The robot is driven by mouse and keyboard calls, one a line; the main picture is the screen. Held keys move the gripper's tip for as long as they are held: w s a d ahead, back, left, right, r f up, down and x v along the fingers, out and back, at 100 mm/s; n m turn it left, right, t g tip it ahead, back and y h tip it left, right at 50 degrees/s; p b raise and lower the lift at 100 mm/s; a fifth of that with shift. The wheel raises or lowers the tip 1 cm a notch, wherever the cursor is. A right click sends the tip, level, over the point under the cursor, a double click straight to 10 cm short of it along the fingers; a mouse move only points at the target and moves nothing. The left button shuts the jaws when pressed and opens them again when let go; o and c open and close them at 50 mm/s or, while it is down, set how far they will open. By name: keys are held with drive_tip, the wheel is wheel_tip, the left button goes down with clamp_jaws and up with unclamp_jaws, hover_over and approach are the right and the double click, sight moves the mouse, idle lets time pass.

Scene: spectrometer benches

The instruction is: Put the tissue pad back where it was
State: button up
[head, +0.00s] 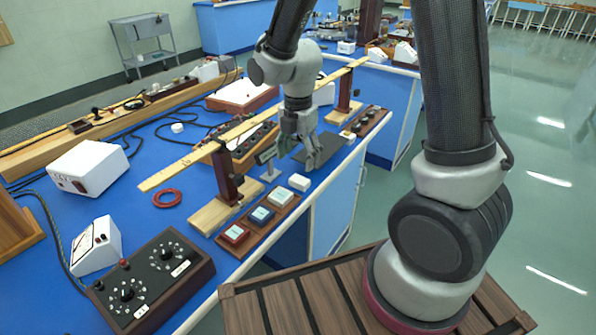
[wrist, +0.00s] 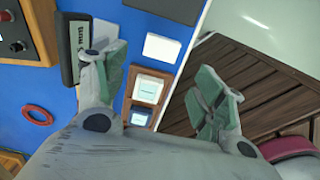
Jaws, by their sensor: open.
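A small plain white block (head: 299,182), which looks like the tissue pad, lies flat on the blue bench near its front edge, just past the end of a wooden tray (head: 262,232). In the wrist view the white block (wrist: 162,47) lies beyond the fingertips, between their lines. My gripper (head: 298,154) is open and empty above the bench, behind the block in the head view. In the wrist view my gripper (wrist: 165,80) has its fingers spread, with the tray's cream-topped box (wrist: 149,90) showing between them. Nothing touches the block that I can see.
The tray holds red, blue and cream-topped boxes. A small labelled stand (head: 268,165) is close to my gripper, as is a dark mat (head: 318,147). A long wooden rail (head: 215,140) on posts runs behind. A red ring (head: 167,198) lies on the left.

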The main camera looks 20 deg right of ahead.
drive_tip(key=s+d+r+m+t, duration=0.1)
drive_tip(key=d+r+m, duration=0.2)
drive_tip(key=r, duration=0.2)
drive_tip(key=s+d+r+m, duration=0.2)
drive_tip(key=r+m, duration=0.1)
drive_tip(key=r, duration=0.3)
drive_tip(key=s+d+r+m+t, duration=0.1)
drive_tip(key=s+d+r+m, duration=0.3)
drive_tip(key=s+m, duration=0.4)
drive_tip(key=s+d+r+m+t, duration=0.2)
drive_tip(key=s+d+r+m, duration=0.3)
drive_tip(key=m, duration=0.6)
drive_tip(key=s+d, duration=0.1)
drive_tip(key=s, duration=0.1)
drive_tip(key=shift+s+d+r, duration=0.25)
drive_tip(key=shift+s+r, duration=0.05)
drive_tip(key=shift+s, duration=0.05)
